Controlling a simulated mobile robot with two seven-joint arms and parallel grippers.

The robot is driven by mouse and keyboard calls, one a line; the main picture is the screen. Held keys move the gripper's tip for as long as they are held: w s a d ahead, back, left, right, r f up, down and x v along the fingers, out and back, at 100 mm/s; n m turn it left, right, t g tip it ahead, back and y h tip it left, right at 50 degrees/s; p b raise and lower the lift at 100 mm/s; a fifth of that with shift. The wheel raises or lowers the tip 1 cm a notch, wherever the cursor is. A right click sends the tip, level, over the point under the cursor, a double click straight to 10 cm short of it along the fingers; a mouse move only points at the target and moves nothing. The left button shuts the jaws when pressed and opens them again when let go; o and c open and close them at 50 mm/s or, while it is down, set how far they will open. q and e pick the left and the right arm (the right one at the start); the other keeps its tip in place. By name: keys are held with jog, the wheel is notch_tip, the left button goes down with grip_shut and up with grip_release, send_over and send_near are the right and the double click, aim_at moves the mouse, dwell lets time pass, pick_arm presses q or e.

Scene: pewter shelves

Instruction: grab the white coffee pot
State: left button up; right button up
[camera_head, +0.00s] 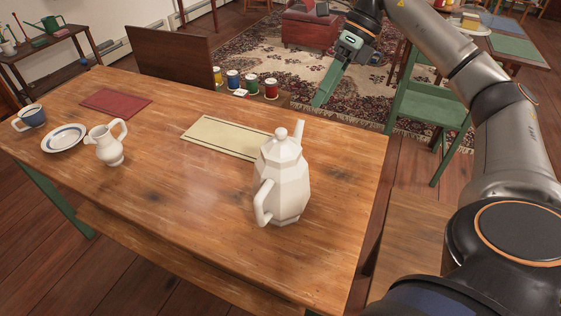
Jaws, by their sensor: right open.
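The white coffee pot (281,180) stands upright on the wooden table (190,225), right of the middle. It has a faceted body and a lid with a knob. Its handle faces the front left and its spout points to the back right. My right gripper (322,98) is open and empty, with its green fingers pointing down to the left. It is above and beyond the pot, near the table's far right edge, and does not touch the pot. My left gripper is not in view.
A cream mat (225,137) lies behind the pot. Several paint tins (252,84) stand beyond the table. A green chair (430,105) is at the right.

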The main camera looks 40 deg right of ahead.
aim_at(303, 124)
jog(key=b+x, duration=0.1)
jog(key=x, duration=0.8)
jog(key=shift+w+a+b, duration=0.15)
jog(key=shift+b, duration=0.2)
jog(key=shift+c, duration=0.2)
grip_shut()
dwell(0.6)
jog(key=shift+r, duration=0.15)
